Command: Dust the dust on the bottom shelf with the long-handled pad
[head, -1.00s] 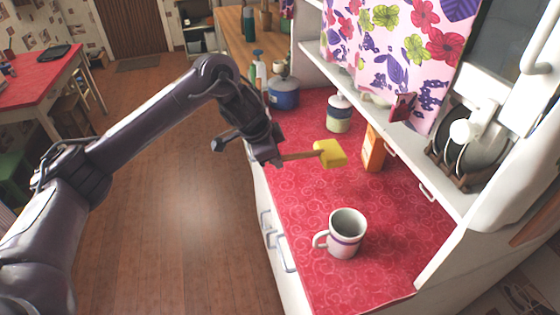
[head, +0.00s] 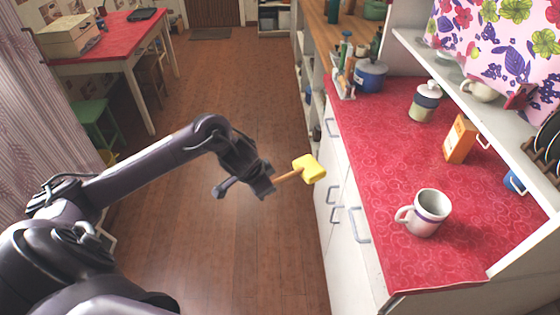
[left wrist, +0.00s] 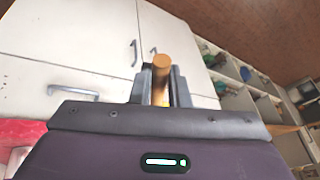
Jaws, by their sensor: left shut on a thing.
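The long-handled pad (head: 309,169) has a yellow head on a wooden handle. My left gripper (head: 268,185) is shut on its handle, and the pad points right, in front of the white cabinet's left edge. In the left wrist view the handle (left wrist: 161,78) sits between the two fingers (left wrist: 160,88); the yellow head is mostly hidden behind it. The bottom shelf is the red oilcloth surface (head: 400,158) of the cabinet, at the right in the head view. I cannot make out dust on it. My right gripper is not in view.
A white upper shelf (head: 480,100) with a flowered cloth (head: 500,40) overhangs the right side.

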